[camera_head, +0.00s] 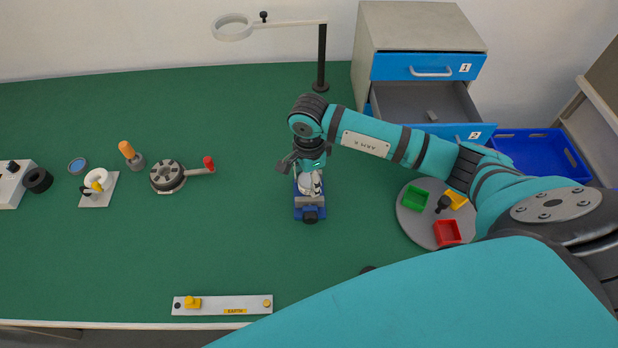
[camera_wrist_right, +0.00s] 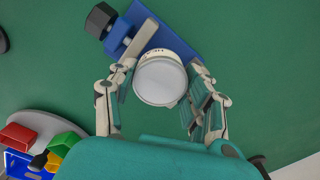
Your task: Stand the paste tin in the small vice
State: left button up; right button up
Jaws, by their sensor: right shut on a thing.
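The paste tin (camera_wrist_right: 160,82) is a round white tin with a pale lid and dark lettering on its side. In the head view a whitish part of it (camera_head: 308,184) shows below my wrist. My right gripper (camera_wrist_right: 158,100) has its fingers on both sides of the tin and is shut on it. The small blue vice (camera_head: 310,213) stands on the green bench under the gripper; its dark screw knob and grey jaw show in the wrist view (camera_wrist_right: 118,38). The tin is over or at the vice jaws; I cannot tell whether it rests there. My left gripper is not in view.
A round grey tray (camera_head: 412,222) with green, yellow and red bins is to the right. A drawer cabinet (camera_head: 415,25) with an open drawer and a magnifier lamp (camera_head: 322,60) are behind. An earth strip (camera_head: 222,305) lies at the front edge.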

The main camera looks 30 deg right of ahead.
jog(key=shift+r, duration=0.15)
dwell(0.8)
jog(key=shift+f+b, duration=0.2)
jog(key=shift+b, duration=0.25)
jog(key=shift+r, duration=0.2)
dwell(0.6)
jog(key=shift+b, duration=0.3)
dwell(0.4)
jog(key=shift+f+b, duration=0.25)
jog(key=shift+b, duration=0.05)
jog(key=shift+r, duration=0.25)
dwell(0.7)
jog(key=shift+b, duration=0.3)
dwell(0.4)
jog(key=o, duration=1.4)
